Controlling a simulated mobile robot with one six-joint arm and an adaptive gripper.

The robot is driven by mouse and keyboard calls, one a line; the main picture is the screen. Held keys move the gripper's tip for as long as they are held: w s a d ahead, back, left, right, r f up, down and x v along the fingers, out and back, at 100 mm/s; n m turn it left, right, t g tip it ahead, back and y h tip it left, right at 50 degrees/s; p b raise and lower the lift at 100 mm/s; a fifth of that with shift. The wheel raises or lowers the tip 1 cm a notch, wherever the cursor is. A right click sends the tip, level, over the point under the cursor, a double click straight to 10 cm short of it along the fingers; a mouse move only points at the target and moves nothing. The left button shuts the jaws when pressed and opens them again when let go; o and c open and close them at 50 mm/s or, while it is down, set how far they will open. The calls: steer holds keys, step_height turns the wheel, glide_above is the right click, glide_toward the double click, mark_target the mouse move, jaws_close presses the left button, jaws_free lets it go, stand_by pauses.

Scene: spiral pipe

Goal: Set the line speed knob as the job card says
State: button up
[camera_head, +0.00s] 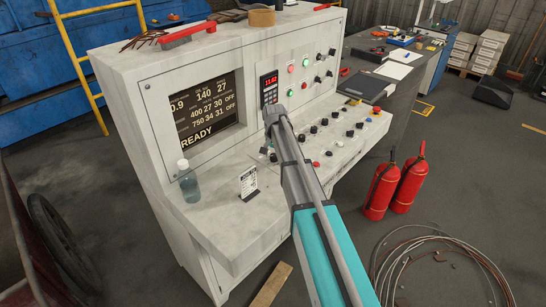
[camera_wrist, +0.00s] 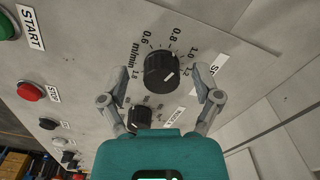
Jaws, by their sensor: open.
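The black line speed knob (camera_wrist: 162,68) sits on the panel in the wrist view, ringed by a scale marked m/min with figures such as 0.6, 0.8, 1.0 and 1.2. In the head view my gripper (camera_head: 274,114) is over the console, hiding the knob. A small white card (camera_head: 249,183) stands on the console ledge, its text too small to read.
A second black knob (camera_wrist: 140,118) lies close below, near my gripper body. Red (camera_wrist: 31,91) and green (camera_wrist: 7,27) buttons are at the left. A bottle (camera_head: 188,182) stands on the ledge by the screen (camera_head: 206,112), which reads READY. Fire extinguishers (camera_head: 381,188) stand right of the console.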

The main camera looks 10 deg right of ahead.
mark_target(274, 155)
steer(key=shift+r, duration=0.1)
steer(key=shift+w+r+n+p, duration=0.1)
steer(key=shift+r+n+p, duration=0.2)
steer(key=shift+r+p, duration=0.25)
step_height(274, 155, up, 13)
steer(key=n+p, duration=0.9)
steer(key=p, duration=0.3)
steer(key=shift+f+n+p, duration=0.2)
steer(key=shift+n+p, duration=0.1)
steer(key=shift+p, duration=0.1)
steer(key=shift+f, duration=0.15)
step_height(274, 155, down, 14)
steer(key=b, duration=1.4)
steer(key=shift+r, duration=0.2)
